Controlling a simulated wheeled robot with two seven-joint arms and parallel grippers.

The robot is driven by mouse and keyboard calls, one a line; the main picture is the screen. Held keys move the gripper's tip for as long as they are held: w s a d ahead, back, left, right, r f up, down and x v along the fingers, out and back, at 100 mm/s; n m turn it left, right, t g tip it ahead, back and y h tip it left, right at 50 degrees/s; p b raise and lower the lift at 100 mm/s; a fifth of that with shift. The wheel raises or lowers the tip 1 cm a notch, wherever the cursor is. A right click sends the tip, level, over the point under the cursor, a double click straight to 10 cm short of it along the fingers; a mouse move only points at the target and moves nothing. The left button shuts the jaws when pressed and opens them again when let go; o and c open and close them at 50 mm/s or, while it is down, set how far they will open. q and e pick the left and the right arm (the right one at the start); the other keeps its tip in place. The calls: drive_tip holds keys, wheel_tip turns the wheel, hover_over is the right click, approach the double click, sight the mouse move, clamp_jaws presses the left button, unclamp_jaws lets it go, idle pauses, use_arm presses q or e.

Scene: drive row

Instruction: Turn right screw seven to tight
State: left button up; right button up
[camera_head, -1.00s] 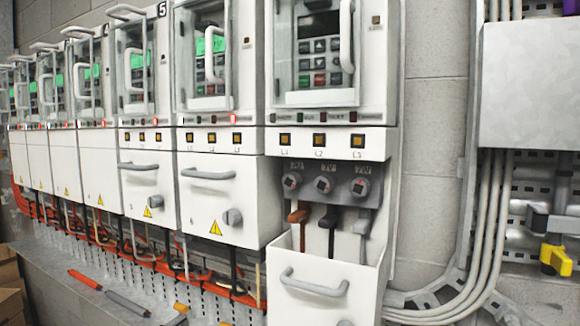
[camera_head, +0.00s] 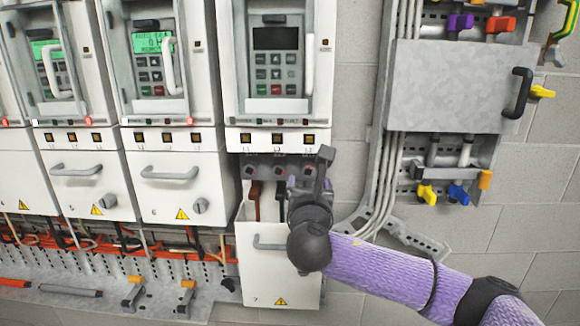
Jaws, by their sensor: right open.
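Drive seven, the rightmost unit, has its lower front cover (camera_head: 278,263) tipped open, marked 7. Three terminal screws sit in a dark grey block. The left screw (camera_head: 249,171) and the middle screw (camera_head: 279,171) show clearly. The right screw (camera_head: 308,170) shows only partly, at my right gripper's fingers. My right gripper (camera_head: 309,178) is open in front of the right terminal; I cannot tell whether it touches the screw. Its wrist hides the right cable. A brown lug (camera_head: 254,190) and a black lug (camera_head: 281,191) hang below the other screws. My left gripper is out of view.
The open cover's grey handle (camera_head: 269,243) lies just left of my wrist. A conduit bundle (camera_head: 396,150) and a grey box (camera_head: 455,85) stand to the right, with coloured valves (camera_head: 459,194) below. A shelf holding tools (camera_head: 71,291) runs at lower left.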

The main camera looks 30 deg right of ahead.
sight(308, 170)
drive_tip(key=x, duration=0.5)
drive_tip(key=shift+w, duration=0.25)
drive_tip(key=shift+c, duration=0.3)
clamp_jaws()
